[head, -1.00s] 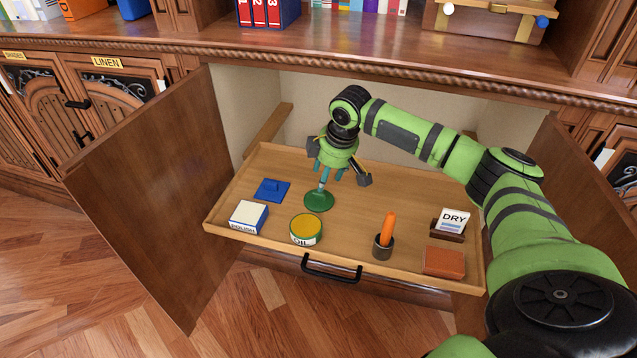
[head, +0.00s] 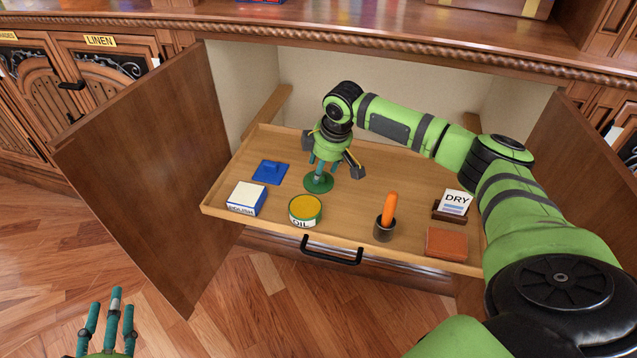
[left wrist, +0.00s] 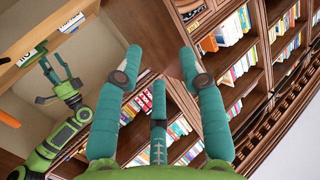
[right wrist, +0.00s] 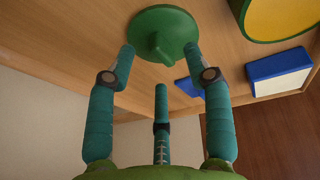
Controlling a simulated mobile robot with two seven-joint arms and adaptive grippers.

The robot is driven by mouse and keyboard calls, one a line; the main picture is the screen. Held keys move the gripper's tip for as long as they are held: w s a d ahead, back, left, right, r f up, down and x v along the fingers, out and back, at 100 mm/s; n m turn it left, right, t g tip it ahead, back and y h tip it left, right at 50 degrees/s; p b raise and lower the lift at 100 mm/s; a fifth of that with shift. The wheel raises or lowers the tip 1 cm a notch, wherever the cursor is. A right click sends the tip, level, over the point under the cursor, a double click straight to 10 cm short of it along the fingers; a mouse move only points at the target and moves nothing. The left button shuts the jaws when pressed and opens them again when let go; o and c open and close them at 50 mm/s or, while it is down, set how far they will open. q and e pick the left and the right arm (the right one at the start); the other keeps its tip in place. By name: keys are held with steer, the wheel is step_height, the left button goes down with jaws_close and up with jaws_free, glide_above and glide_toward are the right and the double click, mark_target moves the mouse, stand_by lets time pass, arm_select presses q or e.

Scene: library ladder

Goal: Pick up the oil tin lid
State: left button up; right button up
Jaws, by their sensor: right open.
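The oil tin lid (head: 319,183), a green disc with a raised grip on top, lies flat on the drawer floor behind the open oil tin (head: 305,210), whose yellow content shows. My right gripper (head: 319,171) points down just above the lid. In the right wrist view its fingers (right wrist: 160,52) are spread on both sides of the lid's grip (right wrist: 155,47), apart from each other and holding nothing. Whether the fingertips touch the lid, I cannot tell. My left gripper (head: 106,315) is open and empty, low at the left, outside the drawer; its spread fingers fill the left wrist view (left wrist: 160,75).
The pulled-out drawer (head: 385,163) also holds a blue lid (head: 270,171), a white and blue box (head: 246,198), a dark cup with an orange handle (head: 385,226), a DRY card (head: 454,203) and a brown block (head: 446,243). Open doors flank it (head: 150,170).

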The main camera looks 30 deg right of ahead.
steer(key=shift+b+x, duration=0.3)
steer(key=shift+x, duration=0.7)
steer(key=shift+f, duration=0.1)
arm_select(q)
steer(key=r+t, duration=0.1)
steer(key=r, duration=0.1)
steer(key=d+r+t+h, duration=0.1)
steer(key=r+t, duration=0.1)
steer(key=r, duration=0.1)
steer(key=shift+s+d+r+m+h, duration=0.15)
steer(key=shift+d+r+m+h, duration=0.15)
arm_select(e)
jaws_close()
